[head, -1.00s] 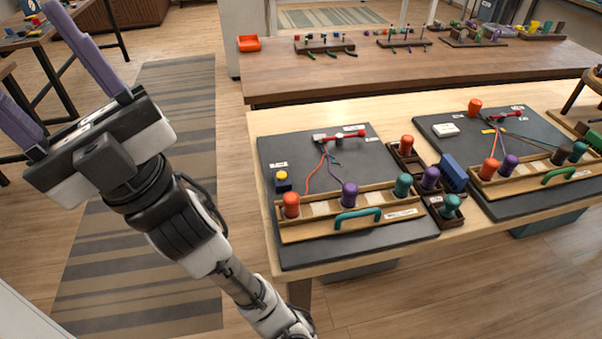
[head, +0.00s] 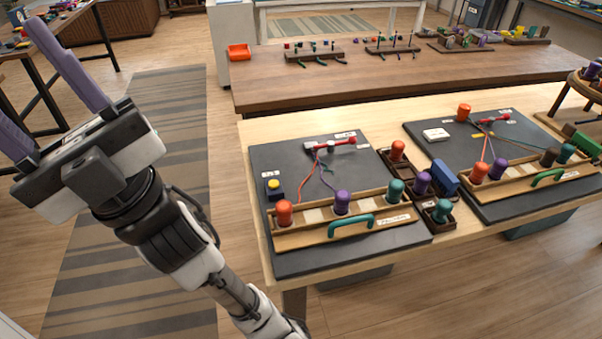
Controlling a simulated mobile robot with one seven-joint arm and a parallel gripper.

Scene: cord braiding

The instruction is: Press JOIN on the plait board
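A yellow push button (head: 273,184) on a dark blue block sits at the left of the left dark board (head: 290,262). A small label lies behind it, too small to read. The board also carries a red clamp (head: 336,143) with thin cords and a wooden rack with orange (head: 284,213), purple (head: 342,203) and teal (head: 395,190) bobbins. My gripper (head: 18,75) is at the left of the view, well away from the button. Its two purple fingers are spread apart, with nothing seen between them; the lower one runs out of the picture.
A second dark board (head: 470,205) with a rack, cords and a white block (head: 436,134) lies to the right. Small bobbin trays (head: 433,208) stand between the boards. A long brown table (head: 330,88) with racks is behind. A striped rug (head: 150,240) covers open floor at left.

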